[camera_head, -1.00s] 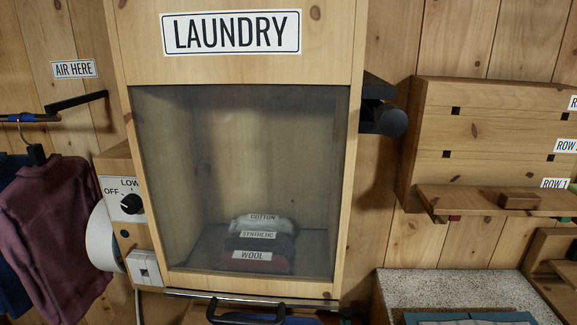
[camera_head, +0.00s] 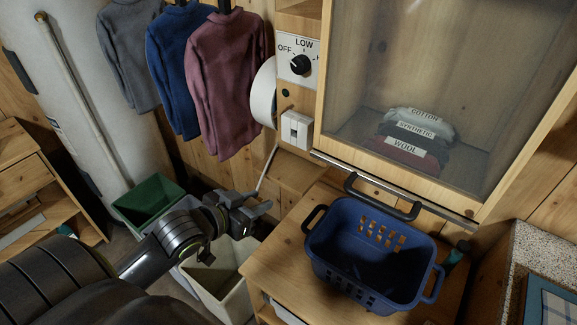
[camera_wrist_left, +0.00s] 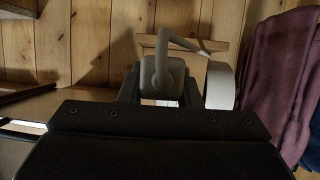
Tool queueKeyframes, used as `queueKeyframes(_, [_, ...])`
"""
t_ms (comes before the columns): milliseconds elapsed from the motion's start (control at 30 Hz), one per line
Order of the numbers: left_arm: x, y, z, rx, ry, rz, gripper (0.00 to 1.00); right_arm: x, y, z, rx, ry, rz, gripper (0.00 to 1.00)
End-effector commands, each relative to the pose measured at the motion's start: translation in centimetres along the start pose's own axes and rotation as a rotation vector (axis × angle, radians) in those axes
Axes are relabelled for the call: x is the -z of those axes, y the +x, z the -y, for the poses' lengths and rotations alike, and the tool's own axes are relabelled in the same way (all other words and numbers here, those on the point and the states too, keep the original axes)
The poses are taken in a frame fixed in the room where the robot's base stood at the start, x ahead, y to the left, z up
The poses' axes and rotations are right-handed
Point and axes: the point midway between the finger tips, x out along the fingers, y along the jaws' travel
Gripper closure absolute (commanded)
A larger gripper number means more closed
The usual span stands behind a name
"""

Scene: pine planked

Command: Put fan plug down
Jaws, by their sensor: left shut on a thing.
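My left gripper (camera_head: 256,208) reaches in from the lower left of the head view, above the bins and left of the wooden stand. In the left wrist view its jaws are shut on the fan plug (camera_wrist_left: 161,78), a grey block with a pale cord (camera_wrist_left: 163,45) rising from it and bending right. In the head view the pale cord (camera_head: 267,168) runs down the wall to the gripper, and the plug itself is hard to make out among the fingers. My right gripper is in neither view.
A white wall switch or socket plate (camera_head: 297,130) sits below the OFF/LOW dial (camera_head: 299,64). A blue basket (camera_head: 375,250) stands on the wooden stand (camera_head: 265,262). A green bin (camera_head: 147,203) and a cream bin (camera_head: 222,283) are below the gripper. Sweaters (camera_head: 225,85) hang behind.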

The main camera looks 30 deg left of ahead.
Motion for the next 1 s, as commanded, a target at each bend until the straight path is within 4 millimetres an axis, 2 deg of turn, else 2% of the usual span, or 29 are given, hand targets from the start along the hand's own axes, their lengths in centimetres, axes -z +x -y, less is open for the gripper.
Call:
queueKeyframes(100, [-0.4,-0.6,2.0,0.044,-0.006,-0.007,0.92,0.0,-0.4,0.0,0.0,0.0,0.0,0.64])
queueKeyframes(233, [-0.5,-0.6,3.0,0.063,-0.012,-0.019,0.92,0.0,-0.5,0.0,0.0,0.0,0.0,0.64])
queueKeyframes(333, [0.0,0.3,3.2,0.068,-0.016,-0.025,0.92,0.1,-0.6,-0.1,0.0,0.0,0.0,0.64])
queueKeyframes(800, [4.2,9.5,3.8,0.065,-0.019,-0.022,0.92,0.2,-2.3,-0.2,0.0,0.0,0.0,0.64])
queueKeyframes(1000, [5.0,11.7,4.0,0.065,-0.016,-0.02,0.92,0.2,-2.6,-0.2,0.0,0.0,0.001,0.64])
